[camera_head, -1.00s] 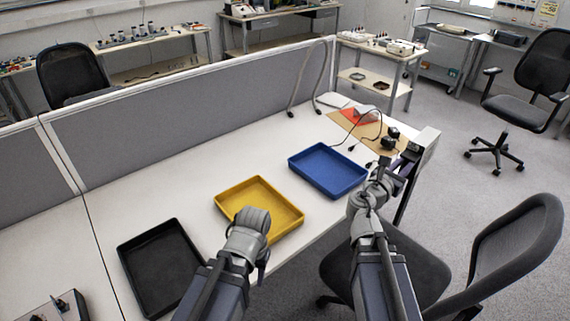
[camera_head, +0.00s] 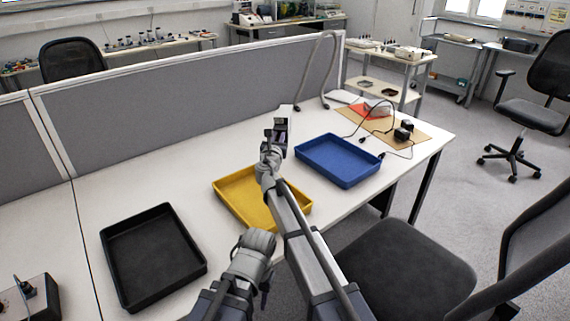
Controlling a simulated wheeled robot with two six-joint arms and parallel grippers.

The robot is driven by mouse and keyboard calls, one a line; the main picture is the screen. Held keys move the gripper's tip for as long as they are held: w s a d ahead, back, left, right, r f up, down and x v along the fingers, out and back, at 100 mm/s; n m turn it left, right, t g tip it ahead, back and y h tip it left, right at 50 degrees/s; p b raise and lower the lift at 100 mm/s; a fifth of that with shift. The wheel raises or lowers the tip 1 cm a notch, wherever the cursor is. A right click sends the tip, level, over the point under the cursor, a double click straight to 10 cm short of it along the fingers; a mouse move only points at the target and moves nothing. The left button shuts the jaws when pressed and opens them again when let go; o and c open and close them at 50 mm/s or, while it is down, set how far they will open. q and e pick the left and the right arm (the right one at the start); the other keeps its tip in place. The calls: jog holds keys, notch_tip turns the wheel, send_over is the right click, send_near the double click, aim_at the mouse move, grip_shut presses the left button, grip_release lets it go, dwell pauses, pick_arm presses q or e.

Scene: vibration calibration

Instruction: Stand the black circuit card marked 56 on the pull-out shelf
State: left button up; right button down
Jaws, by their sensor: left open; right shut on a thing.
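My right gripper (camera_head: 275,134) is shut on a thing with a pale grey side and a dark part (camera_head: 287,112). I cannot make out a pull-out shelf in this view.
A black tray (camera_head: 152,258), a yellow tray (camera_head: 240,195) and a blue tray (camera_head: 338,160) stand empty on the white desk (camera_head: 150,182). A grey partition (camera_head: 170,105) runs behind. Cables and a brown mat (camera_head: 415,134) lie at the right end. A chair (camera_head: 405,262) stands in front.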

jog(key=shift+y, duration=0.3)
jog(key=f+b, duration=0.3)
jog(key=a+f+b, duration=0.1)
jog(key=f+b, duration=0.6)
jog(key=shift+w+a+f, duration=0.4)
jog(key=shift+r, duration=0.1)
jog(key=c, duration=1.2)
grip_release()
jog(key=shift+f+b, duration=0.2)
jog(key=shift+b, duration=0.1)
jog(key=shift+c, duration=0.2)
jog(key=o, duration=0.5)
jog(key=shift+r, duration=0.1)
jog(key=shift+c, duration=0.2)
jog(key=shift+s+r, duration=0.1)
jog(key=shift+r, duration=0.05)
